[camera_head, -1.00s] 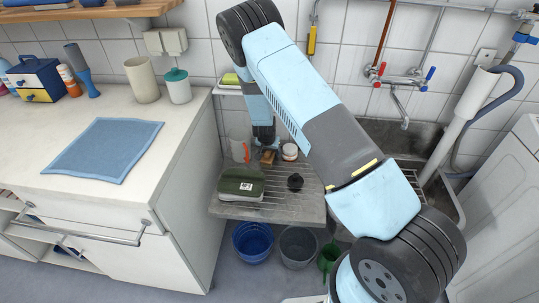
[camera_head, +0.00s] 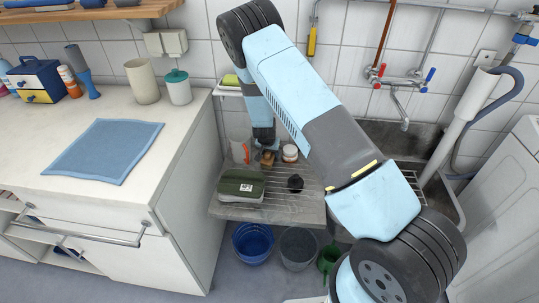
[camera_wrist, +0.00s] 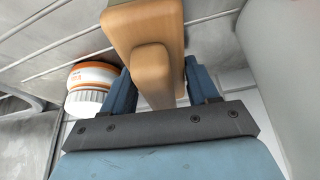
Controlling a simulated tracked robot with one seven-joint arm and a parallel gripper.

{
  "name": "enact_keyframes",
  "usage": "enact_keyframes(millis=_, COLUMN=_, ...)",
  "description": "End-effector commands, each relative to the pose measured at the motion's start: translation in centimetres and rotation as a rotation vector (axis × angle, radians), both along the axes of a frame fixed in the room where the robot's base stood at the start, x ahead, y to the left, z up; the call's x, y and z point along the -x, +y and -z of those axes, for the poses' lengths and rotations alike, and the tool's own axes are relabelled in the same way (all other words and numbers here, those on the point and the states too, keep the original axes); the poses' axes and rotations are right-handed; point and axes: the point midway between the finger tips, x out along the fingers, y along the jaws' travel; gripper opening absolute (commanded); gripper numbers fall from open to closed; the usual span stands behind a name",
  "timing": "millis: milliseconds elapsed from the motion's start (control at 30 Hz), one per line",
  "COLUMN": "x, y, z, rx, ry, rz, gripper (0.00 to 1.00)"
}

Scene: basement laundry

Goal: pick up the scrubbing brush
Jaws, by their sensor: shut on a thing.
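The wooden scrubbing brush (camera_head: 267,157) is at the back of the ribbed drainboard, below the end of my arm. In the wrist view the tan brush (camera_wrist: 150,52) lies between the two blue fingers of my gripper (camera_wrist: 160,78), which is shut on it. In the head view my gripper (camera_head: 266,149) is small and partly hidden by the wrist, so I cannot tell whether the brush touches the board.
A white jar with an orange label (camera_wrist: 92,78) stands close beside the brush; it also shows in the head view (camera_head: 290,153). A clear jug (camera_head: 240,150), a green-lidded box (camera_head: 241,185) and a black knob-like item (camera_head: 295,182) are nearby.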

Motion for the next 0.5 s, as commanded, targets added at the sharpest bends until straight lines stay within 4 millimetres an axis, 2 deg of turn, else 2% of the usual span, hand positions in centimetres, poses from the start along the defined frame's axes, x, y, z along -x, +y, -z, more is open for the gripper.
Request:
enact_keyframes(millis=167, x=0.0, y=0.0, z=-0.8, rx=-0.001, ry=-0.001, rz=0.000, gripper=0.26)
enact_keyframes(millis=367, x=0.0, y=0.1, z=-4.1, rx=-0.001, ry=-0.003, rz=-0.001, gripper=0.26)
enact_keyframes(millis=500, x=2.3, y=0.2, z=-6.5, rx=-0.001, ry=-0.001, rz=-0.002, gripper=0.26)
